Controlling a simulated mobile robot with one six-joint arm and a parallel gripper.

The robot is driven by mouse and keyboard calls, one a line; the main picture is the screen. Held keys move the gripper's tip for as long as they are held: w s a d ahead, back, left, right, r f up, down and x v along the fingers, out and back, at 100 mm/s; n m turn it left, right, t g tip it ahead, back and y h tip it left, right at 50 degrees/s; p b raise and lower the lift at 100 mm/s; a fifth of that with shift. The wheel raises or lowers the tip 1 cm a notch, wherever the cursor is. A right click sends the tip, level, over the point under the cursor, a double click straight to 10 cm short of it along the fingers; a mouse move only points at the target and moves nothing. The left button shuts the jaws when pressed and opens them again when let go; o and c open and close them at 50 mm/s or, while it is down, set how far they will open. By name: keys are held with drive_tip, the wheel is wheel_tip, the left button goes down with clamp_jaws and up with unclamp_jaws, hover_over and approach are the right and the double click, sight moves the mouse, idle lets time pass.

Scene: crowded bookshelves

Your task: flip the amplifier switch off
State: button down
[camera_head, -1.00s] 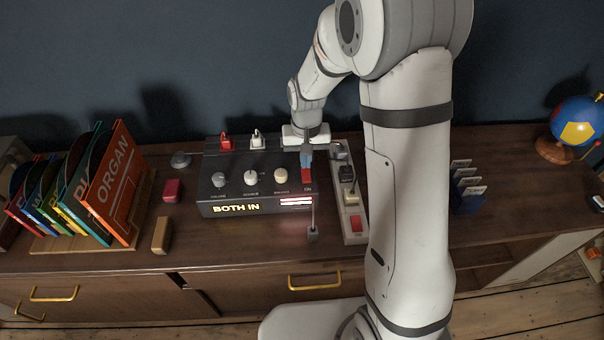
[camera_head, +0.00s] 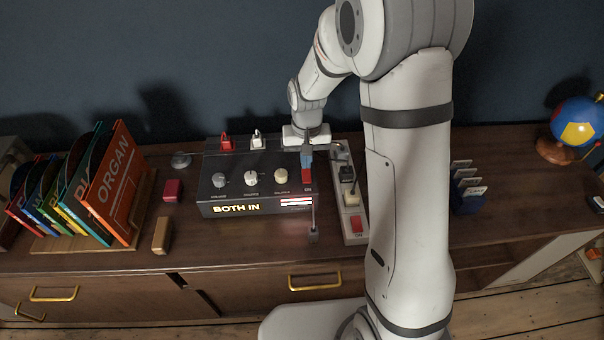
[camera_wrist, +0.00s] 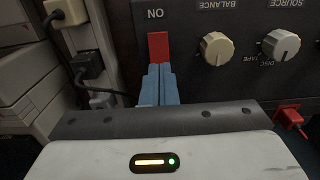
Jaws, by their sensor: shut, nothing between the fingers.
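The amplifier (camera_head: 232,165) is a dark box on the cabinet top, with a lit display reading "BOTH IN". Its red switch (camera_head: 307,174) is at the right end of the top panel, beside the word ON. The switch (camera_wrist: 158,47) also shows in the wrist view, just beyond the fingertips. My gripper (camera_head: 306,163) is over this switch, its blue fingers shut together and empty. In the wrist view the fingertips (camera_wrist: 159,68) are at the near edge of the switch. I cannot tell whether they touch it.
Knobs such as the cream balance knob (camera_wrist: 216,48) sit beside the switch. A power strip (camera_head: 349,208) with plugs stands right of the amplifier. Record sleeves (camera_head: 110,185) stand at left. Red (camera_head: 226,143) and white (camera_head: 257,140) plugs are behind the knobs.

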drive_tip(key=shift+f+b, duration=0.7)
drive_tip(key=shift+f, duration=0.25)
idle(0.9)
drive_tip(key=shift+r+p, duration=2.5)
drive_tip(key=shift+r, duration=1.1)
